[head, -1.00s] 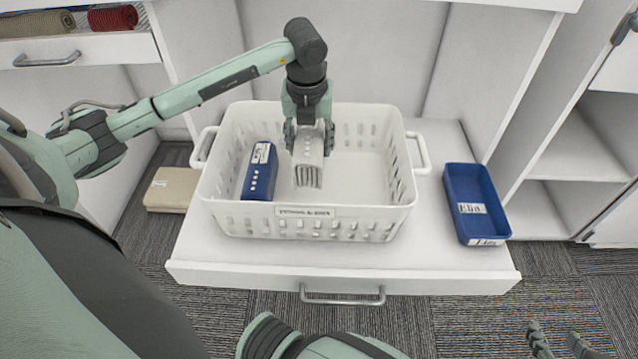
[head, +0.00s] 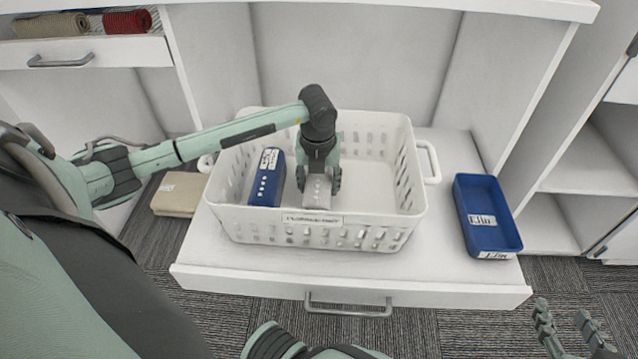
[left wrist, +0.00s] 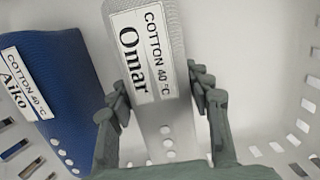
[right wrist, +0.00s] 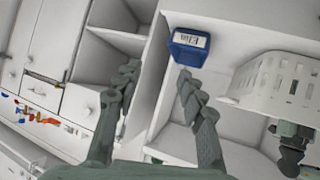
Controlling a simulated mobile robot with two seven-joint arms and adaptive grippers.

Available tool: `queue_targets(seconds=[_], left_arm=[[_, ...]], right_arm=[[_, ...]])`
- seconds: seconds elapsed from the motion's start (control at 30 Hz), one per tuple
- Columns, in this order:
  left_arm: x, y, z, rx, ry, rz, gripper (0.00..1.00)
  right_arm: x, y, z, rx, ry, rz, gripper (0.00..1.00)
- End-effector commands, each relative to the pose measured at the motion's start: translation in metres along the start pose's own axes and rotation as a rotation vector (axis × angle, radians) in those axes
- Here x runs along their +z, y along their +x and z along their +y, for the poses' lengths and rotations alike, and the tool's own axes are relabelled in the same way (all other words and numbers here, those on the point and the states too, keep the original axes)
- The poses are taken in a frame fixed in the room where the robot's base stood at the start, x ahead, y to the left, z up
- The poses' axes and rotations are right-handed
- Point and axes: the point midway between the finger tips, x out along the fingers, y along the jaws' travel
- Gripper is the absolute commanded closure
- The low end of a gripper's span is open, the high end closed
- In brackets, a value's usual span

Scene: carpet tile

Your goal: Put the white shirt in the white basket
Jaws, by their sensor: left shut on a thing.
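The white shirt (head: 317,193) is a folded bundle inside the white basket (head: 262,228), low near its front wall. My left gripper (head: 318,180) reaches down into the basket and is shut on the shirt. In the left wrist view the shirt (left wrist: 157,25) lies between the fingers (left wrist: 160,100), with a label reading "COTTON 40 °C Omar". The head view's front wall hides the shirt's lower end; I cannot tell whether it touches the floor. My right gripper (head: 568,318) is open and empty outside the basket; it also shows in the right wrist view (right wrist: 158,75).
A blue folded shirt (head: 268,178) labelled "Aiko" lies in the basket, left of the white one. A blue tray (head: 487,220) stands on the pulled-out white shelf, right of the basket. A beige folded cloth (head: 178,193) lies at the left. The basket's right part is empty.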

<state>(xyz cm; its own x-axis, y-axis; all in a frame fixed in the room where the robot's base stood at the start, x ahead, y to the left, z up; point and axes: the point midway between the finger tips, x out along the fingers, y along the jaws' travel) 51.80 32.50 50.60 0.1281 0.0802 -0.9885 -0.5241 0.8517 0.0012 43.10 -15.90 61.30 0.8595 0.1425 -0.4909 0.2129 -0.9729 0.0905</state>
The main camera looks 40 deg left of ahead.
Motion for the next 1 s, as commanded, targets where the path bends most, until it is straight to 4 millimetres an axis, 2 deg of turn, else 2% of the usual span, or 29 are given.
queue_targets(seconds=[0.27, 0.3, 0.43, 0.77, 0.87, 1.0], left_arm=[[0.0, 0.002, 0.0, -0.001, 0.0, -0.001, 0.85], [0.0, 0.002, 0.0, 0.0, 0.0, 0.0, 0.46], [0.0, 0.002, 0.0, 0.0, 0.0, 0.0, 0.3], [0.0, 0.001, 0.0, 0.0, 0.0, 0.0, 0.3], [0.0, -0.003, 0.0, 0.0, 0.0, 0.0, 0.3], [0.001, -0.029, 0.0, -0.002, 0.001, -0.003, 0.3]], right_arm=[[-0.006, 0.001, -0.003, -0.006, 0.002, 0.032, 0.6], [-0.007, 0.001, -0.003, -0.006, 0.002, 0.035, 0.6], [-0.007, 0.001, -0.003, -0.007, 0.003, 0.034, 0.6], [-0.007, 0.0, -0.004, -0.007, 0.003, 0.03, 0.6], [-0.001, -0.001, -0.001, -0.002, 0.0, -0.002, 0.6], [0.015, -0.003, 0.008, 0.016, -0.006, -0.076, 0.6]])
